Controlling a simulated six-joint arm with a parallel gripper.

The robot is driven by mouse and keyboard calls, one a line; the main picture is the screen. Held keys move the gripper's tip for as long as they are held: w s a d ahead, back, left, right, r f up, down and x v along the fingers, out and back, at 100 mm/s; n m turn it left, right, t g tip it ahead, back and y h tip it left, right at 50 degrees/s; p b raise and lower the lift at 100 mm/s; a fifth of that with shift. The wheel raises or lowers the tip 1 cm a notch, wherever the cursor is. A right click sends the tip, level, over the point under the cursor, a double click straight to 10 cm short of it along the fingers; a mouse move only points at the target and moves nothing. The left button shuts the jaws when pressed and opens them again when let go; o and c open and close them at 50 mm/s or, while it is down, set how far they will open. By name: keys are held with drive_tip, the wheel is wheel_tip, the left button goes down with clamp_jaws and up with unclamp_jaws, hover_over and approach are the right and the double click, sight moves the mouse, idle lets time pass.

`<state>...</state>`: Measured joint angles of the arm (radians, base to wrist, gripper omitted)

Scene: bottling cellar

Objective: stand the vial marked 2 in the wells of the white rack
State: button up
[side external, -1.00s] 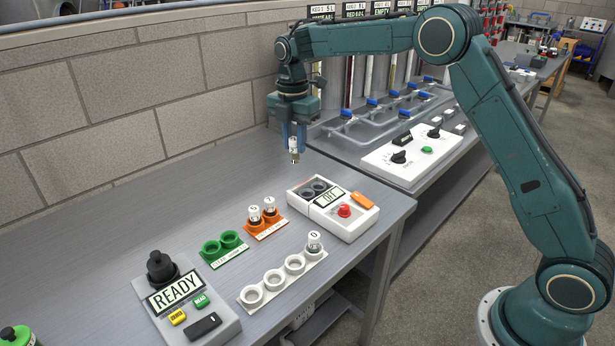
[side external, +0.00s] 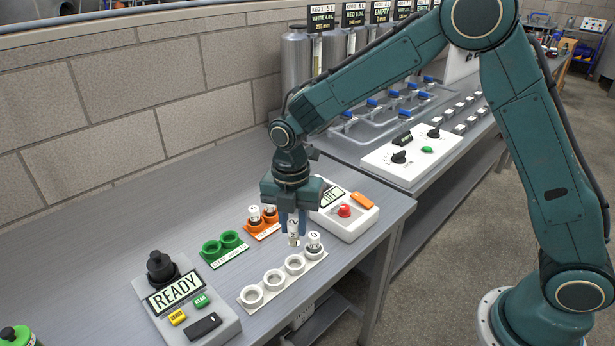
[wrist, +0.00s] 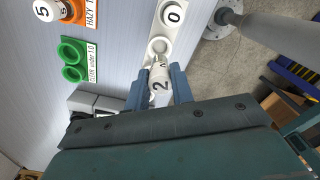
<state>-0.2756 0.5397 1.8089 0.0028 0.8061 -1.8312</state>
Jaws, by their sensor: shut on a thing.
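My gripper (side external: 292,224) is shut on the vial marked 2 (side external: 294,240), a small clear vial with a white label. It hangs roughly upright just behind and above the white rack (side external: 262,299). In the wrist view the vial (wrist: 160,82) sits between my two blue fingers (wrist: 160,90), its end close to an empty well (wrist: 158,48). That well is beside the vial marked 0 (side external: 314,242), which stands in the rack's far right well. The other three wells look empty. I cannot tell whether the held vial touches the rack.
A green rack (side external: 229,257) with two empty wells lies left of my gripper. An orange rack (side external: 266,234) behind it holds two vials. A white box with a red button (side external: 344,210) stands at the right, a READY device (side external: 190,318) at front left. Bare table lies behind.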

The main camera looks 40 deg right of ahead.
sight(294, 237)
drive_tip(key=shift+s+f, duration=0.1)
drive_tip(key=shift+f, duration=0.05)
drive_tip(key=shift+f, duration=1.9)
drive_tip(key=shift+f, duration=1.7)
idle(1.9)
drive_tip(key=o, duration=1.1)
drive_tip(key=shift+c, duration=0.2)
drive_tip(key=shift+o, duration=0.4)
drive_tip(key=o, duration=0.4)
drive_tip(key=shift+r, duration=0.1)
drive_tip(key=shift+r, duration=2.9)
